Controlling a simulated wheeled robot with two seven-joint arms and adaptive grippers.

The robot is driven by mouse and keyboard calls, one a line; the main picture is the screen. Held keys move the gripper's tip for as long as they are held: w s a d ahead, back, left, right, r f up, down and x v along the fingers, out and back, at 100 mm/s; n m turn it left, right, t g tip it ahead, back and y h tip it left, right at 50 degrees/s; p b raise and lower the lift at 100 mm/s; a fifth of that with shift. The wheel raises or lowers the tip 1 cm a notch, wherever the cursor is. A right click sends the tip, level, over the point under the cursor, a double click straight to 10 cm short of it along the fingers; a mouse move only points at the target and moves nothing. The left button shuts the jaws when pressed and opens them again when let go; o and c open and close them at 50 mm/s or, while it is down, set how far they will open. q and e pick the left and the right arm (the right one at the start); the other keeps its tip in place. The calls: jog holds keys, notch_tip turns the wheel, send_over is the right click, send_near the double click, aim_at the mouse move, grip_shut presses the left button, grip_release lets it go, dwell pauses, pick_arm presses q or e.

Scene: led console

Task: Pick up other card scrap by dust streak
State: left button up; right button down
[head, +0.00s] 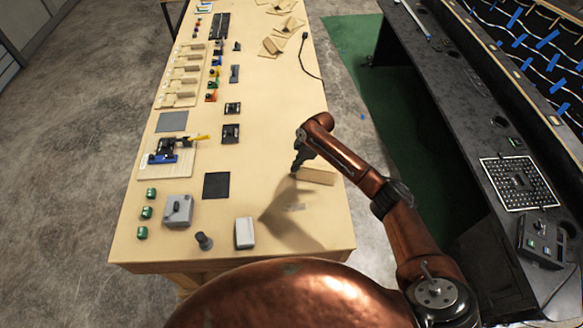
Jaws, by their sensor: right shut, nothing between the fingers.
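A tan card scrap (318,176) lies near the right edge of the table, toward the near end. My right gripper (294,173) is shut and empty, pointing down at the left end of the scrap. I cannot tell whether its fingertips touch the scrap or the table. A faint greyish patch (295,207), possibly the dust streak, shows on the table just below the scrap, within the arm's shadow. My left gripper is not in view.
On the wooden table (270,110), a white block (245,233), a dark cylinder (204,241), a grey box (178,210) and a black square (216,185) stand left of the gripper. Tan pieces (272,46) lie at the far end. A black console (480,120) is at right.

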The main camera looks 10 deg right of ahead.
aim_at(314, 168)
jog(key=d, duration=0.3)
jog(key=shift+s+d+r, duration=0.1)
jog(key=shift+s+d, duration=0.05)
jog(key=d, duration=0.3)
jog(key=d+p, duration=0.1)
jog(key=shift+s+d, duration=0.2)
jog(key=shift+s, duration=0.15)
jog(key=shift+s+d, duration=0.1)
jog(key=shift+d, duration=0.3)
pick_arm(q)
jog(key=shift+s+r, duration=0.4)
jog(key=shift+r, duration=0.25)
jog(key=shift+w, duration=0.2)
